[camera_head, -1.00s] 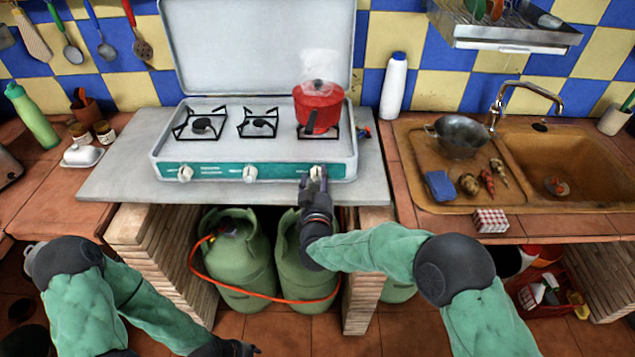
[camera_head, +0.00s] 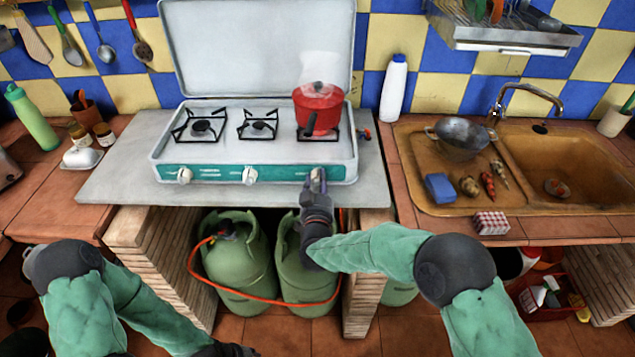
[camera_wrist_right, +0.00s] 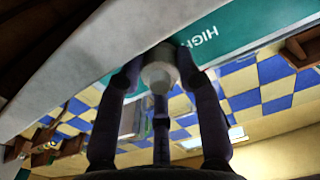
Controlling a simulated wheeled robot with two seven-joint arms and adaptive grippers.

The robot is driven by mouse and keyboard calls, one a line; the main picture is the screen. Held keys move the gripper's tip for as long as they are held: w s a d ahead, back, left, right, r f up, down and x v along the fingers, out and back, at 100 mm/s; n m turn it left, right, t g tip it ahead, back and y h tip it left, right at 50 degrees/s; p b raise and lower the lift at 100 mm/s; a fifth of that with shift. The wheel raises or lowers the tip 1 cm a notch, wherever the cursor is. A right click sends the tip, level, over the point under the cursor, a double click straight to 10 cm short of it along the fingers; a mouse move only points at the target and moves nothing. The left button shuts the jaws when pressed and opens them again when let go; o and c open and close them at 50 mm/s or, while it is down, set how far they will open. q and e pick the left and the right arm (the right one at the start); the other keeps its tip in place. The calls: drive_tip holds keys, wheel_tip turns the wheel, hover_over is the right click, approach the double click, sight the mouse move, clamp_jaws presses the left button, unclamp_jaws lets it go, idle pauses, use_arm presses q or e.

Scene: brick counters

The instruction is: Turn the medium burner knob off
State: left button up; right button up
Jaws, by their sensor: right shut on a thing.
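The stove's teal front panel (camera_head: 217,173) carries three pale knobs: a left knob (camera_head: 184,175), a middle knob (camera_head: 250,175) and a right knob (camera_head: 316,173). My right gripper (camera_head: 318,182) is shut on the right knob, below the red pot. In the right wrist view, its dark fingers surround the round pale knob (camera_wrist_right: 159,76), and the letters "HIGH" show on the panel beside it. The fingers partly hide the knob in the head view. I cannot read which knob is labelled medium. My left gripper (camera_head: 236,350) is low at the bottom edge, its fingers unclear.
A steaming red pot (camera_head: 318,105) stands on the right burner; the left burner (camera_head: 201,127) and middle burner (camera_head: 258,126) are bare. Green gas bottles (camera_head: 236,262) with an orange hose stand under the counter, between brick supports. A sink (camera_head: 570,180) is at the right.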

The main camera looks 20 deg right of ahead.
drive_tip(key=shift+r, duration=0.1)
drive_tip(key=o, duration=1.1)
drive_tip(key=shift+o, duration=0.2)
drive_tip(key=v, duration=1.2)
